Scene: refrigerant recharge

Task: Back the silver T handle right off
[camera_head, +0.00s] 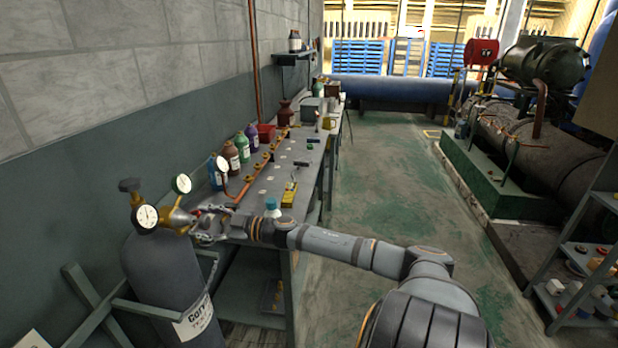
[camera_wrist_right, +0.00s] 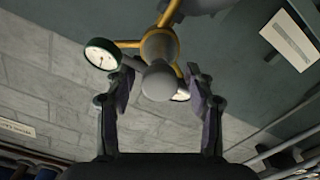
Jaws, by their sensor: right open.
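The silver handle (camera_head: 180,216) sticks out to the right from the brass regulator (camera_head: 150,216) on the grey gas cylinder (camera_head: 165,275). In the right wrist view the handle (camera_wrist_right: 159,82) is seen nearly end-on, as a grey rounded body; I cannot make out its crossbar. My right gripper (camera_head: 203,226) faces it, level with it in the head view. In the wrist view the fingers of my right gripper (camera_wrist_right: 161,92) are spread open, one on each side of the handle, with gaps visible. My left gripper is not in view.
Two gauges stand by the regulator, a near one (camera_head: 147,217) and a green-rimmed one (camera_head: 182,184). A green rail stand (camera_head: 80,290) flanks the cylinder. The workbench (camera_head: 262,232) with several bottles lies behind my gripper. The floor (camera_head: 375,195) to the right is clear.

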